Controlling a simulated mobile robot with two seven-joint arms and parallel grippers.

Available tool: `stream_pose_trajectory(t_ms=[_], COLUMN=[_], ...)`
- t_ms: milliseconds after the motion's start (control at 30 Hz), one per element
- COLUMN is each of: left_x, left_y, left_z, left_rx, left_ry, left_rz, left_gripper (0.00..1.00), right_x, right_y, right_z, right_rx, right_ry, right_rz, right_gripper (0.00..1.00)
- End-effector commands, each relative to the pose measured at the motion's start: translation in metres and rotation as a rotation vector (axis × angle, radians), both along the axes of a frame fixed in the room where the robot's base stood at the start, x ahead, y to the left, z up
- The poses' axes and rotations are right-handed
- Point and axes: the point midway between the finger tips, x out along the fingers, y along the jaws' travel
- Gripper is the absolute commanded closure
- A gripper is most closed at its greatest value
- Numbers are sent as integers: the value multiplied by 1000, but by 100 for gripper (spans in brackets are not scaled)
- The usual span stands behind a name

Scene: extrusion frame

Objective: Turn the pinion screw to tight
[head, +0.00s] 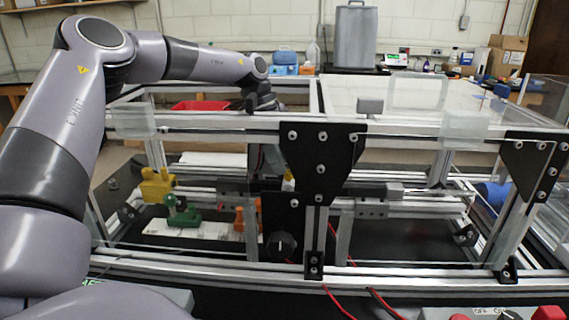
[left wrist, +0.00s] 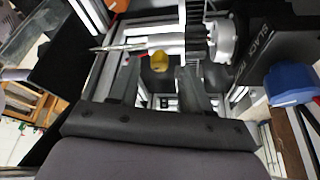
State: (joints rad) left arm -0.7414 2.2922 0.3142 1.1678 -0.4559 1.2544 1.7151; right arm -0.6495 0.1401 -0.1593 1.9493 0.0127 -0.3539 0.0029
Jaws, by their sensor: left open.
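My left arm reaches over the top of the extrusion frame (head: 220,121), and the left gripper (head: 262,103) hangs down near the rear top rail, partly hidden by the frame. In the left wrist view the gripper (left wrist: 157,80) is open, with two dark fingers apart. A yellow knob-like piece (left wrist: 159,62) shows between and beyond the fingertips; contact cannot be told. Beyond it are a silver shaft (left wrist: 140,48), a black toothed bar (left wrist: 195,40) and a round silver knob (left wrist: 222,40). I cannot tell for sure which part is the pinion screw. My right gripper is not in view.
A black bracket plate (head: 322,160) stands at the frame's front middle. Yellow (head: 157,186), green (head: 181,217) and orange (head: 239,220) parts sit inside at the left. Red cables (head: 340,303) run at the front. A blue object (left wrist: 290,85) is at the wrist view's right.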

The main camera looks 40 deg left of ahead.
Motion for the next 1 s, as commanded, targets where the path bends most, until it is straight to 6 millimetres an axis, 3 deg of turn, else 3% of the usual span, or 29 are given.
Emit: stream_pose_trajectory(t_ms=[200,333,1000], left_x=[-4,-6,-7], left_y=[14,18,20], left_z=[34,47,51], left_rx=[2,2,1], left_ry=[-6,-2,-2], left_rz=[1,0,0], left_gripper=[52,52,52], right_x=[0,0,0], right_y=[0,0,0], right_z=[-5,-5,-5], right_rx=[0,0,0], right_ry=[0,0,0], right_rz=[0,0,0], right_gripper=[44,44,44])
